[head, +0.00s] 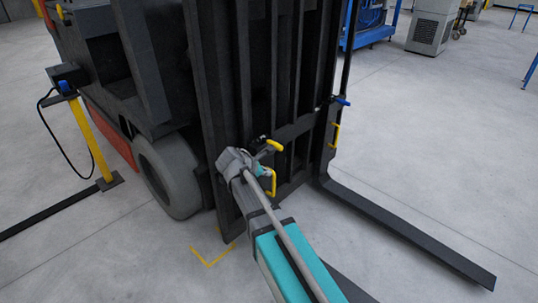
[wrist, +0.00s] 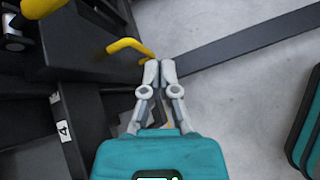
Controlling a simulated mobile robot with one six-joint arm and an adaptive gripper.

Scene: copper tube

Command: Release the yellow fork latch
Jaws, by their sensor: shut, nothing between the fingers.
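The yellow fork latch (head: 274,146) sticks out from the top of the dark fork carriage, left of its middle. A yellow blob at the top left of the wrist view (wrist: 40,8) looks like the same latch, cut off by the edge. Below it is a bent yellow handle (head: 273,183), also in the wrist view (wrist: 130,46). My gripper (wrist: 158,72) is shut and empty, with its tips just below and right of the handle's end in that view. I cannot tell whether they touch. In the head view my arm largely hides the fingers.
A second latch with a blue end (head: 342,101) and another yellow handle (head: 335,135) are on the carriage's right side. The right fork (head: 410,232) reaches forward low over the floor. A yellow post (head: 91,140) stands left. Floor to the right is clear.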

